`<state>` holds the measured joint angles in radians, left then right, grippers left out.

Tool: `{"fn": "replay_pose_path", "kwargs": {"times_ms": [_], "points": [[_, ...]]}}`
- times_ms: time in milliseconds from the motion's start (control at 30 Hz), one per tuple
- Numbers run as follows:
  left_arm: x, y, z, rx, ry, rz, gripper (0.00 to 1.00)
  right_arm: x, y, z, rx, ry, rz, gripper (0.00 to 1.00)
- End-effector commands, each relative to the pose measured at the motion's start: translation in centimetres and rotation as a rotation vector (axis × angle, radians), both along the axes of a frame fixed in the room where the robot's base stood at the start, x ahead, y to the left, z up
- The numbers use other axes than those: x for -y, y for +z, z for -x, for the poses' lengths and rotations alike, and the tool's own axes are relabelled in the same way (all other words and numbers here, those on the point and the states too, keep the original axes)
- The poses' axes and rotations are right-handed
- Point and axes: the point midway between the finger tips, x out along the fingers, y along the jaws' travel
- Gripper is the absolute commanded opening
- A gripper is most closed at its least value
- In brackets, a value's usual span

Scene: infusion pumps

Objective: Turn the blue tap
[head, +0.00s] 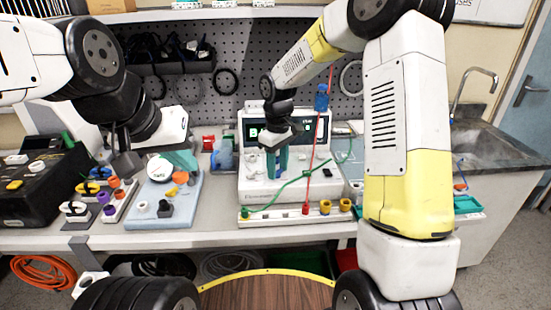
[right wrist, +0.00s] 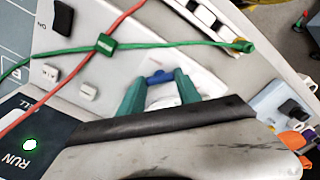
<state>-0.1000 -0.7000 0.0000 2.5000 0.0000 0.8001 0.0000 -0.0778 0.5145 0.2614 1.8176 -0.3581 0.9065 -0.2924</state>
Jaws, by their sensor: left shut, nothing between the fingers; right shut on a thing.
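The blue tap (right wrist: 158,77) shows in the right wrist view between the fingertips of my right gripper, on the pale front of the pump. My right gripper (head: 278,172) is in front of the white infusion pump (head: 256,189) in the head view. Its teal fingers are shut on the blue tap, and the fingers and hand hide the tap in the head view. My left gripper (head: 181,161) is shut and empty, above the light blue board at the left.
A red line and a green line (right wrist: 70,48) cross the pump front beside my right gripper, joined at a green clip (right wrist: 105,43). A light blue board (head: 160,219) with small parts lies at the left. A sink (head: 490,148) is at the right.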

Motion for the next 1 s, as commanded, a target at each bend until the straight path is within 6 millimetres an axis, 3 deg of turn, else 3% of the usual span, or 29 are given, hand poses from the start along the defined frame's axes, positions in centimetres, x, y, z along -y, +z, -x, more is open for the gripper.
{"fn": "replay_pose_path", "kwargs": {"times_ms": [700,1000], "points": [[0.00,0.00,0.00,0.000,0.000,0.000,0.00,-0.01,0.07,-0.02,0.002,-0.583,0.001,0.00],[0.00,0.00,0.00,0.000,0.000,0.000,0.00,-0.02,0.08,-0.03,0.002,-0.749,0.000,0.00]]}}
